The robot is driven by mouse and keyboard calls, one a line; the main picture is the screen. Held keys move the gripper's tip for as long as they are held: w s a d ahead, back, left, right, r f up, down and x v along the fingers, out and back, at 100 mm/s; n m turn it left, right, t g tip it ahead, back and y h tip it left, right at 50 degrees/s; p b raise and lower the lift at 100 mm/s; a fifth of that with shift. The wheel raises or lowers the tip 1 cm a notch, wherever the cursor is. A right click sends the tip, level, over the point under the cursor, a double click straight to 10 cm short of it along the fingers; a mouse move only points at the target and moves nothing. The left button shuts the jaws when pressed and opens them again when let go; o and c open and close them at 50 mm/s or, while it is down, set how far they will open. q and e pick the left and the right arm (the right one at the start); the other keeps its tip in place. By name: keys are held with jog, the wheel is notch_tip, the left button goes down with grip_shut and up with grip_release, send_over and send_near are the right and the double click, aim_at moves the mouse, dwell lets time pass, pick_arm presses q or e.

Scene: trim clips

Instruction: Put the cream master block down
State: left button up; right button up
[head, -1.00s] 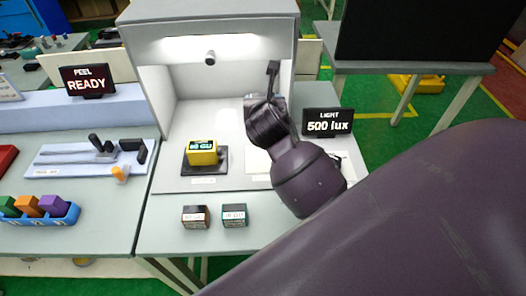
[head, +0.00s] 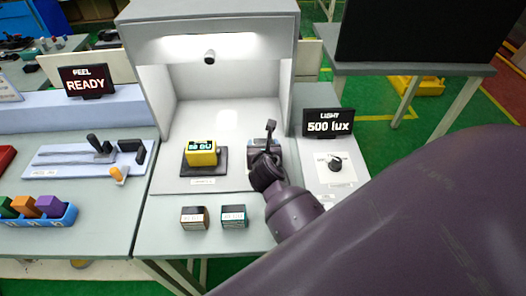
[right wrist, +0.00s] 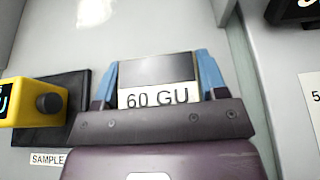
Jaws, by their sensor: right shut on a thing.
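The master block (right wrist: 158,72) shows in the right wrist view with a grey glossy top and a pale front marked "60 GU". My right gripper (right wrist: 158,90) is shut on it, with a blue finger on each side. In the head view my right gripper (head: 264,148) is low at the right front of the lit booth, right of the yellow meter (head: 202,153). The block is mostly hidden there by the gripper and wrist. I cannot tell whether its underside touches the booth floor. My left gripper is not in view.
The yellow meter sits on a black pad (head: 222,164), also left of the block in the wrist view (right wrist: 28,102). A brown-sided block (head: 194,217) and a teal-sided block (head: 234,216) stand in front.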

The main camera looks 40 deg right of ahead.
jog(key=shift+f, duration=1)
jog(key=shift+f, duration=0.15)
jog(key=o, duration=1)
jog(key=shift+c, duration=0.2)
jog(key=shift+s+a+r, duration=0.1)
jog(key=shift+r, duration=0.1)
jog(key=v, duration=1.1)
jog(key=shift+s+a+r, duration=0.15)
jog(key=shift+s+r, duration=0.05)
jog(key=shift+s, duration=0.05)
